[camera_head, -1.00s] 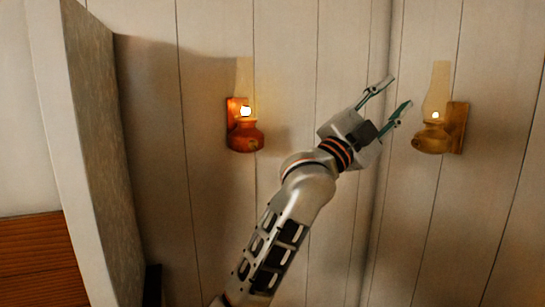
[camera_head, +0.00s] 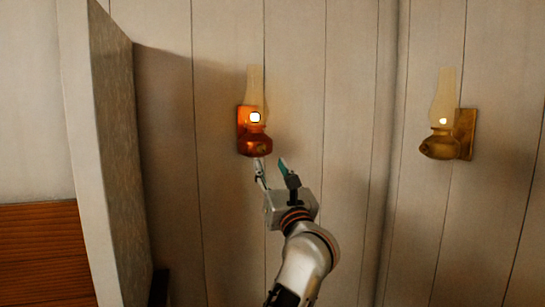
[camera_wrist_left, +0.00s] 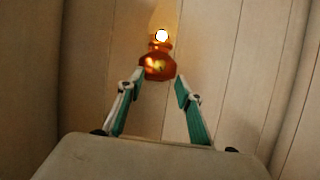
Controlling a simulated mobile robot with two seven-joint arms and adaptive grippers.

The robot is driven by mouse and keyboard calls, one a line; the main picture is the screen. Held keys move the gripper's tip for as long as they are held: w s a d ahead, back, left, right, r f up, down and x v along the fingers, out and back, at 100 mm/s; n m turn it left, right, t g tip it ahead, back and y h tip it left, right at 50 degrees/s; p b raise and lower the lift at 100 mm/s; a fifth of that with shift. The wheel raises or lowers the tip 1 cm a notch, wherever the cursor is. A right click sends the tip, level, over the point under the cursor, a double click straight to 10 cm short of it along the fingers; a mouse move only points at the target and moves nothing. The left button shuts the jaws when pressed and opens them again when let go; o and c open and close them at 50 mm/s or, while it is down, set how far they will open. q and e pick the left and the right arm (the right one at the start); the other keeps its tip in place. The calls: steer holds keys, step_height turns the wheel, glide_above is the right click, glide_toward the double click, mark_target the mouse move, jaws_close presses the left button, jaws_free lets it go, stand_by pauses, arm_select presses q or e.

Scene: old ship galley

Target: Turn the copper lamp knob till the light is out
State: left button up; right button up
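The copper lamp (camera_head: 256,145) hangs on the panelled wall left of centre, with a clear glass chimney and a bright light burning in it. It also shows in the left wrist view (camera_wrist_left: 157,66), straight ahead beyond the fingers. My right gripper is not in view.
A brass lamp (camera_head: 440,147), also lit, hangs on the wall at the right. The wall between the two lamps is bare.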

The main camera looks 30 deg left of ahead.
mark_target(262, 150)
arm_select(q)
steer(key=p+x, duration=0.1)
steer(key=x, duration=0.6)
steer(key=shift+w+a, duration=0.3)
steer(key=shift+a, duration=0.05)
jaws_close()
